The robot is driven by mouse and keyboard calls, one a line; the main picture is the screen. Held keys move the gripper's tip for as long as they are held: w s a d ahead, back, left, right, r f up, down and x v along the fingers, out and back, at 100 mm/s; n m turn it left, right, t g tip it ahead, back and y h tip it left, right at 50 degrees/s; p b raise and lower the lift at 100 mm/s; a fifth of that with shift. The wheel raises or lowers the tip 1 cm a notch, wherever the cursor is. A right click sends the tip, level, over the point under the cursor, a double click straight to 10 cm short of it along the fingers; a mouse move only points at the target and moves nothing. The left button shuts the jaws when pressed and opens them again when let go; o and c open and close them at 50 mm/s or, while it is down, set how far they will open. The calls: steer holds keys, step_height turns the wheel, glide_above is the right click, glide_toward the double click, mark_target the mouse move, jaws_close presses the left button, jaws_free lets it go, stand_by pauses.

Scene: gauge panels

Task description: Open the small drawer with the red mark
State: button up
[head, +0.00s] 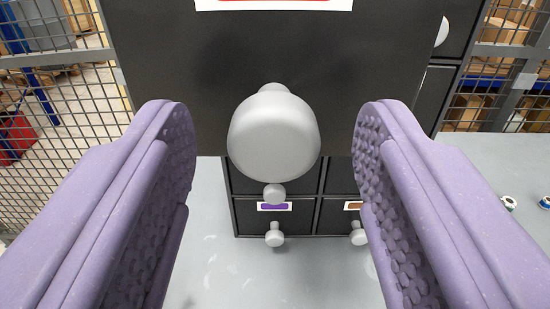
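The drawer with the red mark has a dark front (165,60) that fills the upper middle of the head view. Part of its white label with a red mark (273,3) shows at the top edge. This front stands well out, nearer to me than the rest of the cabinet, so the drawer looks pulled open. Its pale grey round knob (274,140) sits between the two purple fingers of my gripper (275,125). The gripper is open, with a clear gap on each side of the knob. The inside of the drawer is hidden.
Below and behind are other closed drawers, one with a purple mark (274,206) and one with a brown mark (353,205). The cabinet stands on a grey surface (210,270). Small round items (508,202) lie at right. Wire mesh (60,110) and shelves with boxes are behind.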

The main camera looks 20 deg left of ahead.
steer(key=v, duration=0.7)
steer(key=shift+s+p, duration=0.35)
steer(key=shift+s, duration=0.05)
steer(key=shift+d, duration=0.15)
steer(key=w+d+r+m+h+b, duration=0.15)
steer(key=d+r, duration=0.25)
steer(key=r, duration=0.6)
steer(key=w+d+r+h, duration=0.2)
steer(key=w+d+r, duration=0.1)
steer(key=r, duration=0.7)
steer(key=s+d+r+m+g, duration=0.1)
steer(key=s+d+r, duration=0.2)
steer(key=s+r, duration=0.2)
steer(key=s+d+r+g+h, duration=0.1)
steer(key=s+d+r, duration=0.3)
steer(key=r, duration=0.5)
steer(key=shift+s+d+m+b, duration=0.2)
steer(key=shift+s+m+b, duration=0.2)
steer(key=shift+s, duration=0.45)
